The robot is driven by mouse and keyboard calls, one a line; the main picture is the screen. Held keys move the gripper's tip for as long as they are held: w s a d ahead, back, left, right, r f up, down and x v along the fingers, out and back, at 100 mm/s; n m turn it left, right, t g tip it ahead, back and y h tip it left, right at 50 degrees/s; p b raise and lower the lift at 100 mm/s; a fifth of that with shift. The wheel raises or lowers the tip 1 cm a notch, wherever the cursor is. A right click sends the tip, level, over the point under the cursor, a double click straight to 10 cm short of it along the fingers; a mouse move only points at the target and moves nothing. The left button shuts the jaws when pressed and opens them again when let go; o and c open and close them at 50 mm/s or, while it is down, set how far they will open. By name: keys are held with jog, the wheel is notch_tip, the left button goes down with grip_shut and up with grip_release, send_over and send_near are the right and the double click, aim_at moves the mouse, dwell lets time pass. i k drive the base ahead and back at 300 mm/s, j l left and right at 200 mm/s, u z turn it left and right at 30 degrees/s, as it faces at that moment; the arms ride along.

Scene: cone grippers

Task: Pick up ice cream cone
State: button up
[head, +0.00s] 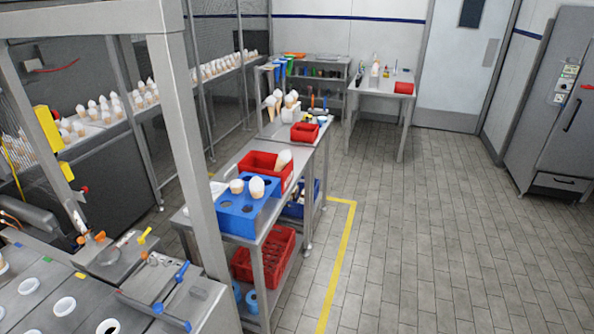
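Two white-topped ice cream cones stand in holes of a blue holder on the near end of a metal table. The larger cone (257,187) is near the middle of the blue holder (238,222), and a smaller one (236,186) is just left of it. Another cone (284,159) leans at the right end of a red bin (256,163) behind the holder. Several more cones (291,100) stand in a cluster farther back on the table. My gripper is not in view.
A conveyor line (90,128) with many cones runs along the left behind frame posts. A grey post (190,140) stands close in front of the table's left side. A red crate (264,256) is on the lower shelf. The tiled floor right of the yellow line (338,270) is clear.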

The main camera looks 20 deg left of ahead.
aim_at(256, 184)
jog(key=i+u, duration=0.3)
jog(key=i, duration=0.15)
jog(key=i+l+u, duration=0.2)
jog(key=i+u, duration=0.15)
jog(key=i+l+u, duration=0.3)
jog(key=i, duration=0.2)
jog(key=i+u, duration=0.2)
jog(key=u, duration=0.25)
jog(key=i+l+u, duration=0.15)
jog(key=u, duration=0.3)
jog(key=i+l+u, duration=0.15)
jog(key=u, duration=0.3)
jog(key=i+l+u, duration=0.1)
jog(key=l+u, duration=0.2)
jog(key=u, duration=0.15)
jog(key=l+u, duration=0.25)
jog(key=u, duration=0.2)
jog(key=i+l+u, duration=0.1)
jog(key=l+u, duration=0.2)
jog(key=u, duration=0.15)
jog(key=l+u, duration=0.25)
jog(key=i+l+u, duration=0.1)
jog(key=l+u, duration=0.15)
